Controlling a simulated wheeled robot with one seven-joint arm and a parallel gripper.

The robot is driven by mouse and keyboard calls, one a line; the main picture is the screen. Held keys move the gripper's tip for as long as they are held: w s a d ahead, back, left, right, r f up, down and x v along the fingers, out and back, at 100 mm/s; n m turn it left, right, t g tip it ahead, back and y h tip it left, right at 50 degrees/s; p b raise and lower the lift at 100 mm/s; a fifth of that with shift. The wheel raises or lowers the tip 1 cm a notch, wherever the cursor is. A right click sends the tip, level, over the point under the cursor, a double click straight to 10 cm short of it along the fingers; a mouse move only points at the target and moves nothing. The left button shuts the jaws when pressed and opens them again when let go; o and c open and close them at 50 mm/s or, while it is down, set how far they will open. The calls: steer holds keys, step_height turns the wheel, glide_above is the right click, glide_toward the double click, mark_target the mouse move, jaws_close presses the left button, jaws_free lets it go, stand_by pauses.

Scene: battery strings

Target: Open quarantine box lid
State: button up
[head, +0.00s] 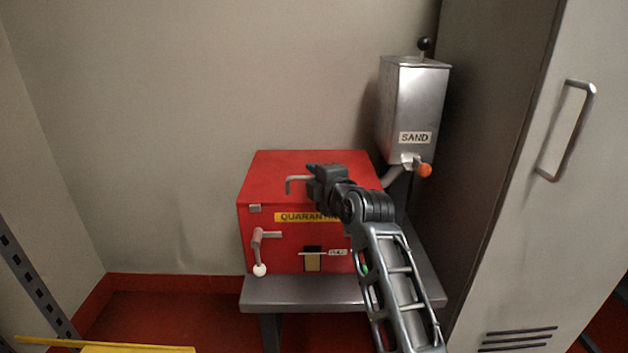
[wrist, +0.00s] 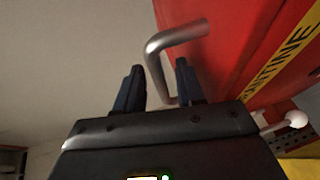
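The red quarantine box (head: 270,180) stands on a grey bench, its lid down. A yellow QUARANTINE label (head: 295,217) runs across its front, partly hidden by my arm. A bent metal handle (head: 292,184) rises from the lid; it also shows in the wrist view (wrist: 172,42). My gripper (head: 313,181) is at the lid beside the handle. In the wrist view my gripper (wrist: 160,88) has its fingers apart, with the handle's bent end in or just beyond the gap. I cannot tell whether they touch it.
A lever with a white knob (head: 259,258) hangs on the box front, left. A steel SAND hopper (head: 415,105) with an orange knob (head: 425,170) stands behind right. A tall grey locker (head: 540,230) bounds the right. The grey bench (head: 285,290) carries the box.

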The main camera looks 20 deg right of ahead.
steer(key=shift+w, duration=0.25)
steer(key=shift+f, duration=0.1)
jaws_close()
stand_by(0.4)
